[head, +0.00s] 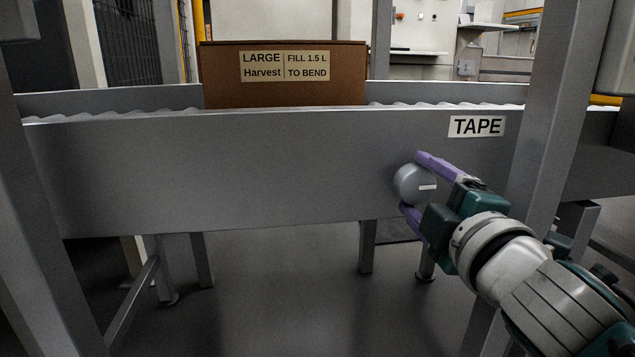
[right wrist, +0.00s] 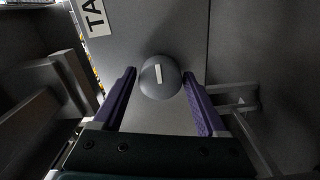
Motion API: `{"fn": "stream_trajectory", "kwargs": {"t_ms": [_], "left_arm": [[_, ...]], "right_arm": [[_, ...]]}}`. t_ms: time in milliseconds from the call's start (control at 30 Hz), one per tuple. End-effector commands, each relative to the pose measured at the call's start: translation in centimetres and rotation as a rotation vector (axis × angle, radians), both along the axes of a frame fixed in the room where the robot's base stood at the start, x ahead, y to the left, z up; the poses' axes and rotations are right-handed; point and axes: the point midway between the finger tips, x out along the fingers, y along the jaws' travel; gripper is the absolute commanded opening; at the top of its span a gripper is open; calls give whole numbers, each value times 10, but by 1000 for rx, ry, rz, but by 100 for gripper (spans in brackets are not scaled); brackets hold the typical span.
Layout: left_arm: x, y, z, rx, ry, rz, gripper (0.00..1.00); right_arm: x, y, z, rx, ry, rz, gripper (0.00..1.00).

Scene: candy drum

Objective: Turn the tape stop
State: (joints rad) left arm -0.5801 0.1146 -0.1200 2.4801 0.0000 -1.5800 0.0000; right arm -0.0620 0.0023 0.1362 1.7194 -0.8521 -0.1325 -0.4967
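The tape stop is a round grey knob (head: 412,184) with a white mark, on the grey side panel below the TAPE label (head: 477,126). In the head view its white mark lies about level. My right gripper (head: 412,182) is open, with one purple finger above the knob and one below it. I cannot tell how far the fingertips are from the panel. My left gripper is not in view.
A brown box (head: 284,75) labelled LARGE Harvest stands on the roller conveyor (head: 120,113) behind the panel. A grey upright post (head: 552,110) stands close to my right arm. Another post (head: 40,200) is at the left. The floor below is clear between legs.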

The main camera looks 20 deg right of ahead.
Motion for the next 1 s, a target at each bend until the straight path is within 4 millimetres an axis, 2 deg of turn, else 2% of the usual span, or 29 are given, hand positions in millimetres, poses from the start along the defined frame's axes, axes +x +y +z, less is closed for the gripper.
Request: {"fn": "stream_trajectory", "kwargs": {"t_ms": [33,133,167,467,567,800,1000], "left_arm": [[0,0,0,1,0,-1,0],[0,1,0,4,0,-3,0],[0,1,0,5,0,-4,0],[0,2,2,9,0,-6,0],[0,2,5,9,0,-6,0],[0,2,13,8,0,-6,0],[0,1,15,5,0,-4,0]], "right_arm": [[0,0,0,-1,0,0,82],[0,0,0,-2,0,0,93],[0,0,0,-2,0,0,94],[-5,1,-1,-2,4,0,94],[-17,4,0,0,4,0,94],[-64,15,-1,2,5,-2,94],[-91,21,0,0,3,-3,94]]}}
